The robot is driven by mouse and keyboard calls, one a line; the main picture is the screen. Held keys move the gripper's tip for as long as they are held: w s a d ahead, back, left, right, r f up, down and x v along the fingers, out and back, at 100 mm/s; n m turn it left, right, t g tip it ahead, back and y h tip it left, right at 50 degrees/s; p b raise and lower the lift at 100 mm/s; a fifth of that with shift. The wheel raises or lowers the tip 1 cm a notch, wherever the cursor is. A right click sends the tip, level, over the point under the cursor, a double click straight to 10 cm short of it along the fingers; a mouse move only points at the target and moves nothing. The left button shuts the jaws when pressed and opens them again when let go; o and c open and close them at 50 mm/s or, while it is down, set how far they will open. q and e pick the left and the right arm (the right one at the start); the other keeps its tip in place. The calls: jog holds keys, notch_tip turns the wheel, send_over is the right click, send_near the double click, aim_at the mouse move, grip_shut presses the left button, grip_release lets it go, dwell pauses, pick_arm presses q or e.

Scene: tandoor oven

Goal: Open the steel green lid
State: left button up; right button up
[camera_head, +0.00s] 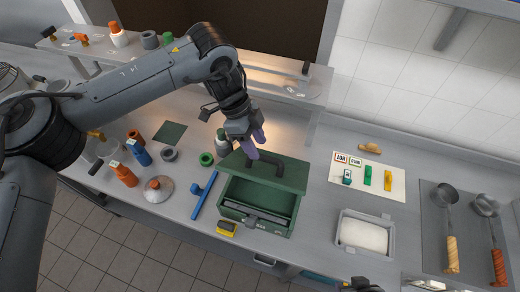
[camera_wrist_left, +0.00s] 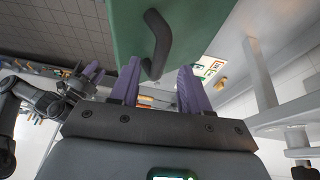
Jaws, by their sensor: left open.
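A green steel box (camera_head: 228,190) stands on the counter with its front open and its inside showing. Its green lid (camera_head: 290,178) is raised at the back of the box, with a dark bar handle (camera_head: 272,162) on it. My left gripper (camera_head: 258,146) is open, with its purple fingers close to the handle. In the left wrist view the lid (camera_wrist_left: 115,22) fills the top. The handle (camera_wrist_left: 160,40) reaches down to the gap between the fingertips (camera_wrist_left: 160,64); contact cannot be told. A dark part of what may be my right gripper (camera_head: 364,285) shows at the bottom edge.
A blue tool (camera_head: 204,195) and a yellow device (camera_head: 226,228) lie left of and before the box. A green ring (camera_head: 206,159) and bottle (camera_head: 222,142) stand close by. A white-filled tray (camera_head: 364,234) and a white board (camera_head: 388,184) are to the right.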

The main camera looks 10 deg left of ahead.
aim_at(262, 156)
pick_arm(q)
jog(key=shift+x, duration=1.75)
grip_shut()
